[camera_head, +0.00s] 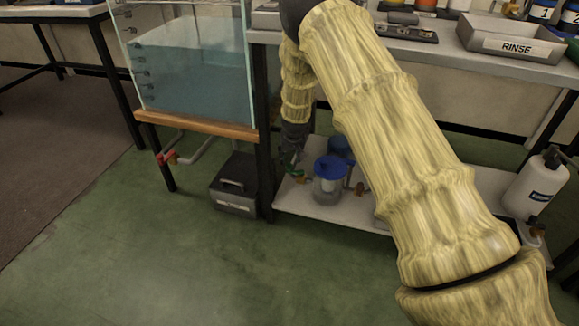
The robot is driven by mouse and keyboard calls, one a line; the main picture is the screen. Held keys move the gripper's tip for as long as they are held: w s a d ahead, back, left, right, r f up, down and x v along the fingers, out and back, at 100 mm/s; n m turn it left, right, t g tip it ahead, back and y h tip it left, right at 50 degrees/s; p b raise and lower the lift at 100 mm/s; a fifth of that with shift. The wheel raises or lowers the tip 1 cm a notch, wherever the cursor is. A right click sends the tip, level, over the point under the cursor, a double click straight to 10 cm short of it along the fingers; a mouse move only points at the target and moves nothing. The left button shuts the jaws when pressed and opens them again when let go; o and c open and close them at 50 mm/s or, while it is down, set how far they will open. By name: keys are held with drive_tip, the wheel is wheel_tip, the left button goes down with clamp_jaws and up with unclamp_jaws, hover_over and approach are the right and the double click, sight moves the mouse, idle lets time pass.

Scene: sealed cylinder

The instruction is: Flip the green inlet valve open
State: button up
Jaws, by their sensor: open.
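The sealed cylinder, a clear jar (328,190) with a blue lid, stands on the white lower shelf under the bench. A small green part (292,171), which looks like the green inlet valve handle, shows to the left of the jar beside a brass-coloured fitting (304,180). My gripper (289,158) is dark, points down and is open, with its fingertips close to the green part. I cannot tell whether they touch. My gripper partly hides the valve, so its handle angle is unclear.
A second blue-lidded container (340,146) stands behind the jar. A water tank (190,65) is at the left, with a red valve (167,157) below. A dark box (236,184) sits on the floor beside the shelf (318,210). A white bottle (537,185) stands at right.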

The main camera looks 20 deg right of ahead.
sight(289, 164)
drive_tip(key=b+x, duration=0.2)
drive_tip(key=x, duration=0.4)
drive_tip(key=shift+w+f, duration=0.15)
drive_tip(key=shift+f, duration=0.2)
clamp_jaws()
